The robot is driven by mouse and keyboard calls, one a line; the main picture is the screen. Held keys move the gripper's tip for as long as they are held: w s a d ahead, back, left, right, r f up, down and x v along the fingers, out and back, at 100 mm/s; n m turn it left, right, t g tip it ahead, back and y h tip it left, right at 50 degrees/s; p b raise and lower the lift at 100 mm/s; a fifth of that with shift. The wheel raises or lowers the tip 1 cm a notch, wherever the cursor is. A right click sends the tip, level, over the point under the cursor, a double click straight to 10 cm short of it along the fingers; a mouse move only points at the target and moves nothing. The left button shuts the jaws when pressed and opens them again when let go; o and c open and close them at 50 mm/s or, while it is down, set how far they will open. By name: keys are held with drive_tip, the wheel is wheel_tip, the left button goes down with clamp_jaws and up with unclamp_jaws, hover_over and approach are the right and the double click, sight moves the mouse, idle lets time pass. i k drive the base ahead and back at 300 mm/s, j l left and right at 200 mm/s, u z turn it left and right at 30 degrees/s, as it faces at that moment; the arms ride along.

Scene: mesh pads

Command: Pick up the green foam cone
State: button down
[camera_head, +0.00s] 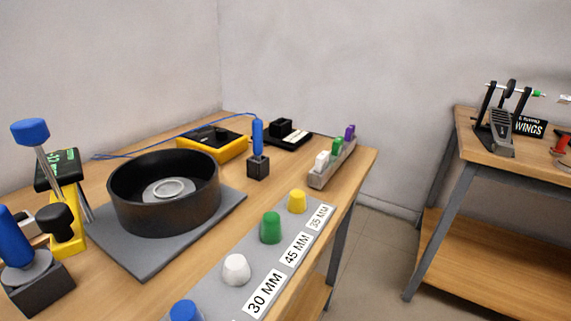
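The green foam cone (271,228) stands upright on a grey strip (213,300) along the right edge of the wooden workbench. A white cone (236,269) stands in front of it and a yellow cone (297,201) stands behind it. A blue cone (184,311) is partly cut off by the bottom edge of the view. Size labels, such as the 45 MM label (296,248), lie to the right of the cones. My gripper is not in view.
A large black round bowl (130,207) stands on a grey mat left of the cones. A holder (318,179) with white, green and purple pieces stands behind. Blue-handled tools (258,140) stand on the bench. Another table (490,151) is at right, across a floor gap.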

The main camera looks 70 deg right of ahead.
sight(270, 233)
drive_tip(key=k+l+z, duration=0.15)
drive_tip(key=k+l, duration=1.15)
drive_tip(key=l, duration=0.1)
